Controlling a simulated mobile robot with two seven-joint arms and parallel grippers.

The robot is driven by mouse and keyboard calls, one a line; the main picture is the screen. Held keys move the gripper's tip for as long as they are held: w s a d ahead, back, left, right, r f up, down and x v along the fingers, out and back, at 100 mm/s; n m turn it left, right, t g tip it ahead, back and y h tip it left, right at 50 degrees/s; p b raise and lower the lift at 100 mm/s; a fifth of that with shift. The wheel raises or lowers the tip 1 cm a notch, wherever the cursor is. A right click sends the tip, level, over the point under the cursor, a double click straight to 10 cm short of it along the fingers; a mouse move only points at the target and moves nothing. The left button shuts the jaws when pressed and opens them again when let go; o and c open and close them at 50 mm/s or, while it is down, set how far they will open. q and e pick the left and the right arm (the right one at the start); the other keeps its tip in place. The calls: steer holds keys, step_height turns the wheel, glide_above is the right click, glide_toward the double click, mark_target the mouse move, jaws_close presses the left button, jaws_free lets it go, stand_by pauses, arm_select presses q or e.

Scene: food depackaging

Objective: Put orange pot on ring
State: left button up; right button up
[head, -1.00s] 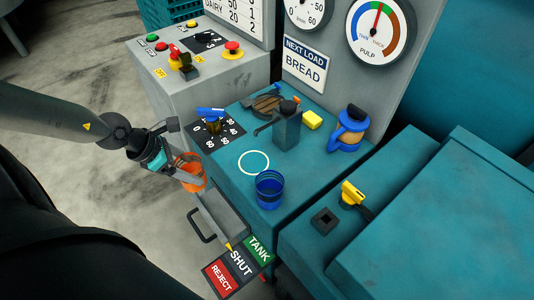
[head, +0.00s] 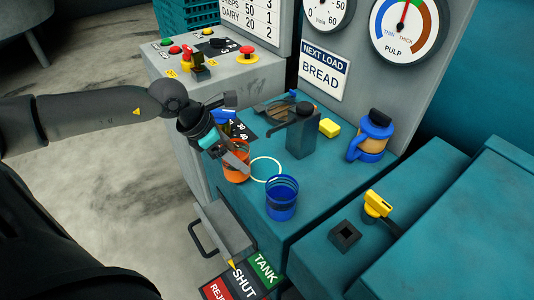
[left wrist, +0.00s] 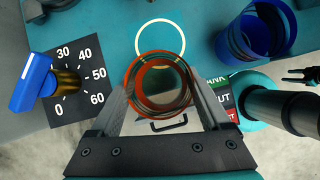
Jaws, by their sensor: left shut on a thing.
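The orange pot (head: 236,172) is a round open cup, held upright or nearly so at the bench's near edge. My left gripper (head: 235,160) is shut on it, with a finger on each side in the left wrist view (left wrist: 160,92). The pot (left wrist: 158,84) shows there from above. The white ring (head: 268,157) is a thin circle on the teal bench top, just right of the pot in the head view. In the left wrist view the ring (left wrist: 160,20) lies beyond the pot, its near edge hidden. I cannot tell the pot's exact height above the bench.
A blue pot (head: 281,200) stands right of the ring. A dial with a blue knob (left wrist: 32,84) lies left of it. A drawer (head: 225,232) juts out in front.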

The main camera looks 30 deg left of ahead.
arm_select(q)
steer(key=shift+w+d, duration=0.8)
steer(key=shift+w, duration=0.3)
steer(key=shift+w+d, duration=0.75)
steer(key=shift+w, duration=0.35)
steer(key=shift+w+d, duration=0.4)
steer(key=shift+w, duration=0.25)
steer(key=shift+w+d, duration=0.4)
steer(key=shift+w, duration=0.2)
steer(key=shift+s+f, duration=0.15)
steer(key=shift+f, duration=0.55)
steer(key=shift+a+f, duration=0.1)
steer(key=shift+f+b, duration=0.1)
steer(key=shift+b, duration=0.2)
steer(key=o, duration=1.2)
steer(key=p+v, duration=0.1)
steer(key=v, duration=1.1)
